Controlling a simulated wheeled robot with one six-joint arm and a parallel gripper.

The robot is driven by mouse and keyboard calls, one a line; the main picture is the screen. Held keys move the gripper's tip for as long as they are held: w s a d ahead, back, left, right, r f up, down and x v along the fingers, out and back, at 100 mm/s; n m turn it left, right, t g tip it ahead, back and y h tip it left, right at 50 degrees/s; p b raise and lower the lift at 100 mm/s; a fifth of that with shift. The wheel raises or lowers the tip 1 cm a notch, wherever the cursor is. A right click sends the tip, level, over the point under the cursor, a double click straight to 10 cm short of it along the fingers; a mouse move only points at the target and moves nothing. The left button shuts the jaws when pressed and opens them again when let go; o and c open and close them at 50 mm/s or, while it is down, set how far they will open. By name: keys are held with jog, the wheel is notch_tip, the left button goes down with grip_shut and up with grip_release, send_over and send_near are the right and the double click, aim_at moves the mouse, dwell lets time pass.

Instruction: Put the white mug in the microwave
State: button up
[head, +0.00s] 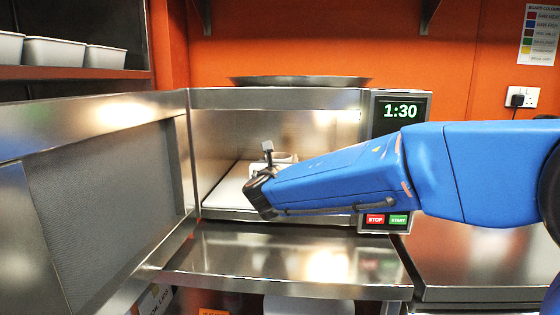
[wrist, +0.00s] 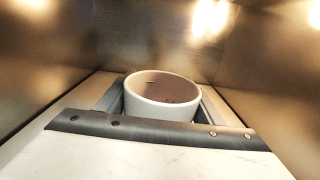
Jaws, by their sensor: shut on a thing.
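The microwave (head: 276,98) stands open, its door (head: 110,165) swung out to the left. The white mug (wrist: 163,95) is upright inside the cavity, between the two fingers of my gripper (wrist: 160,106). In the head view the mug (head: 283,158) shows only in part, as my gripper (head: 262,166) and arm cover much of it. My gripper is shut on the mug. The mug is at or just above the pale cavity floor (head: 228,190); I cannot tell whether it touches.
The control panel (head: 384,219) with stop and start buttons is on the microwave's right, partly behind my arm. A metal tray (head: 300,81) lies on top. A steel counter (head: 290,255) in front is clear. Metal containers (head: 55,52) stand on a shelf at upper left.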

jog(key=o, duration=1.5)
jog(key=shift+f, duration=0.1)
jog(key=shift+o, duration=0.2)
jog(key=shift+s, duration=0.25)
jog(key=s, duration=1.1)
jog(key=shift+s+a, duration=0.1)
jog(key=shift+a, duration=0.15)
jog(key=shift+s, duration=0.15)
jog(key=shift+s, duration=0.1)
